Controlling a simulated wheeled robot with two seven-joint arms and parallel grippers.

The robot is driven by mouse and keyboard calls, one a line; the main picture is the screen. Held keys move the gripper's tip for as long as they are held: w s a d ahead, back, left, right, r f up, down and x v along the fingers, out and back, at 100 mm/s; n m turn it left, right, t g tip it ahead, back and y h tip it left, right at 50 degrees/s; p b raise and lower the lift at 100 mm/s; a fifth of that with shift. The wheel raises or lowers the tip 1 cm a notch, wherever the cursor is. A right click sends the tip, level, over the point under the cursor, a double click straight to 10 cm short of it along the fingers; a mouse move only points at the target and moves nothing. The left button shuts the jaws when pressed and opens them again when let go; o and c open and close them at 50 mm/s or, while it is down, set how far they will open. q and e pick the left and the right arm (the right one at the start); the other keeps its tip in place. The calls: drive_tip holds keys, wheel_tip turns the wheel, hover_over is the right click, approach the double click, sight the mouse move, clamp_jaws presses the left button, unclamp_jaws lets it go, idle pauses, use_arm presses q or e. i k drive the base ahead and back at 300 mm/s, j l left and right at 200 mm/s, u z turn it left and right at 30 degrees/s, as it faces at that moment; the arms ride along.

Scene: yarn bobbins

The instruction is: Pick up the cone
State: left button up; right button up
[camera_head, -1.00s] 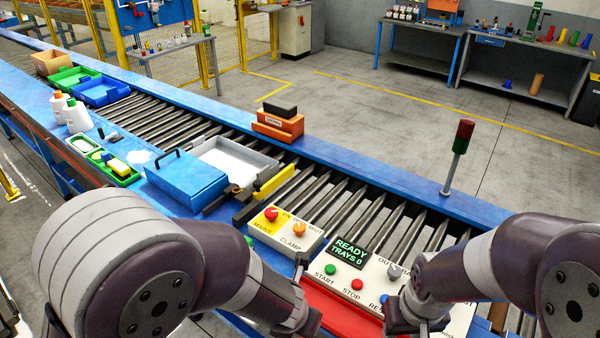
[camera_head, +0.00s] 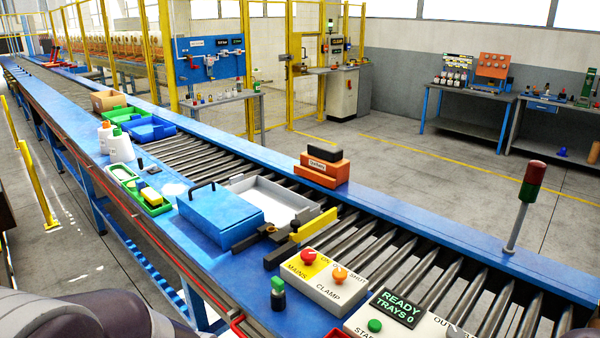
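A small blue object, seemingly a cone (camera_head: 562,152), stands on the low shelf under the right-hand workbench (camera_head: 545,104) in the far right background. It is far off and small, so its details cannot be told. No cone shows on the conveyor near me. Both of my grippers are out of view.
A blue roller conveyor (camera_head: 420,215) crosses in front of me. On it are a blue box (camera_head: 218,212), a grey tray (camera_head: 262,187), orange blocks (camera_head: 321,170), a clamp control box (camera_head: 322,285) and a signal post (camera_head: 524,208). Open floor (camera_head: 400,165) lies beyond.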

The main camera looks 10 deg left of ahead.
sight(121, 149)
drive_tip(key=u, duration=1.3)
drive_tip(key=i+j+u, duration=0.2)
drive_tip(key=i, duration=0.15)
drive_tip(key=i+j+u, duration=0.1)
drive_tip(key=i+u, duration=0.15)
drive_tip(key=i+j+u, duration=0.1)
drive_tip(key=i+u, duration=0.2)
drive_tip(key=i, duration=1.4)
drive_tip(key=i+z, duration=0.25)
drive_tip(key=i, duration=0.25)
drive_tip(key=i+j+z, duration=0.1)
drive_tip(key=i+z, duration=0.15)
drive_tip(key=i, duration=0.2)
drive_tip(key=i+j+z, duration=0.25)
drive_tip(key=i, duration=0.25)
drive_tip(key=i+z, duration=0.3)
drive_tip(key=z, duration=0.15)
drive_tip(key=i+j+z, duration=0.15)
drive_tip(key=z, duration=0.25)
drive_tip(key=i+j+z, duration=0.25)
drive_tip(key=z, duration=0.2)
drive_tip(key=i+j+z, duration=0.25)
drive_tip(key=z, duration=0.2)
drive_tip(key=i+j+z, duration=0.15)
drive_tip(key=j+z, duration=0.3)
